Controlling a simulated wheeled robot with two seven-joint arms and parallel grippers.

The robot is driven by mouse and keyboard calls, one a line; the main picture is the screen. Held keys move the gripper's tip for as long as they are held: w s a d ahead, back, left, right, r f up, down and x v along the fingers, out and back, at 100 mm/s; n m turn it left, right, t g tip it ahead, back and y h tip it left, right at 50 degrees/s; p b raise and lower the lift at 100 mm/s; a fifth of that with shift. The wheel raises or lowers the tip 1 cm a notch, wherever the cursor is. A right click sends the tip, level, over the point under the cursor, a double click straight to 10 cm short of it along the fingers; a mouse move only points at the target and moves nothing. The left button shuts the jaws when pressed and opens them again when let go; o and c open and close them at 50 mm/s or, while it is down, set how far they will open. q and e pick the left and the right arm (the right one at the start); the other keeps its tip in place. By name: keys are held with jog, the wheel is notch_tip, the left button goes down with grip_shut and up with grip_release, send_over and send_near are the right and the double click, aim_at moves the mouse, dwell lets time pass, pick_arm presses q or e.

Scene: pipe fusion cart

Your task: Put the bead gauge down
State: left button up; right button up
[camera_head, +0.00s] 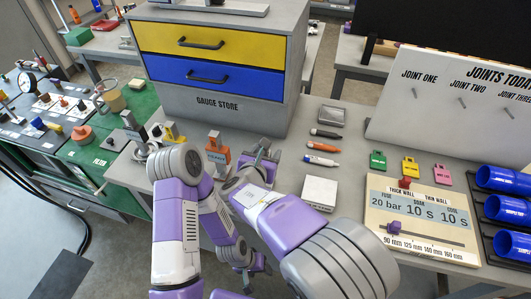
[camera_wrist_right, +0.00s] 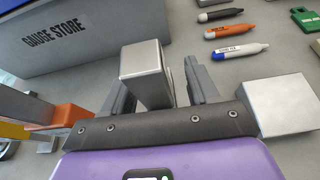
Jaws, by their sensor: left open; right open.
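A grey metal block (camera_wrist_right: 142,62), which may be the bead gauge, stands between the fingers of my right gripper (camera_wrist_right: 158,72) in the right wrist view. The fingers are open, one on each side of it; a gap shows on its right side. The block's lower part is hidden. In the head view my right gripper (camera_head: 262,160) is low over the bench in front of the gauge store; the block is hard to make out there. My left gripper (camera_head: 258,267) is open and empty, low by the bench's front edge.
An orange gauge (camera_head: 216,152) and a yellow gauge (camera_head: 171,133) stand left of my right gripper. A white box (camera_head: 320,194) is to its right, with several markers (camera_head: 322,160) behind. The gauge store (camera_head: 220,108) rises behind; a settings board (camera_head: 420,228) lies further right.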

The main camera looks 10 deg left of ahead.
jog(key=p+v, duration=0.2)
jog(key=v, duration=1)
jog(key=shift+s, duration=0.1)
